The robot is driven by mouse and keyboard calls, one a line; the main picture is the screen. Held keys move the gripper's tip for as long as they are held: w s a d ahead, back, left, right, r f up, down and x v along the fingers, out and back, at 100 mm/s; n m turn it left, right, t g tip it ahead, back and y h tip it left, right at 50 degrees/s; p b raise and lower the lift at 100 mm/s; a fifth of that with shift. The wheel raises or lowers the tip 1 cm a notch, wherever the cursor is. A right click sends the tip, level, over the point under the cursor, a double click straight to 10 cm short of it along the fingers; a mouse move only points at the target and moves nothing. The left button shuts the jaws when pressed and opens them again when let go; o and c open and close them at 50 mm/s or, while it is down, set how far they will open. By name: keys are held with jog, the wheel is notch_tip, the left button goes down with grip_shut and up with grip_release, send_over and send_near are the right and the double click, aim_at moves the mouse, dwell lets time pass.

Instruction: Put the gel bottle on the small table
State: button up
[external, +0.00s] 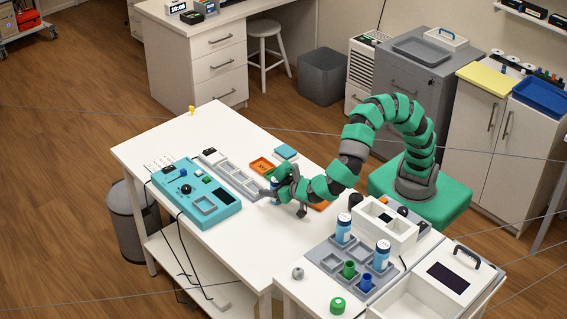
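Two blue bottles with white caps, one at the back (343,230) and one at the right (382,257), stand upright in a grey compartment tray (324,258). My gripper (281,198) is low over the large white table, left of that tray. A small blue object (274,184), perhaps another bottle, shows beside its fingers and is partly hidden. I cannot tell whether the fingers hold it, or which bottle is the gel bottle. The tray stands on a smaller white table (301,291) at the front right, against the large one.
The large table (222,125) holds a turquoise control panel (200,195), a row of pale trays (238,178) and an orange tray (262,166). A green cup (349,269), a blue cup (366,282) and a white box (383,220) crowd the small table.

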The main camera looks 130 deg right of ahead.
jog(key=shift+r, duration=0.1)
jog(key=shift+a+r, duration=0.2)
jog(key=shift+a, duration=0.1)
jog(key=p+v, duration=0.2)
jog(key=v, duration=0.3)
jog(key=shift+s+a+r, duration=0.1)
jog(key=shift+a, duration=0.25)
jog(key=shift+o, duration=0.5)
jog(key=shift+s+a+r+p, duration=0.15)
jog(key=shift+a+p, duration=0.15)
jog(key=shift+a, duration=0.25)
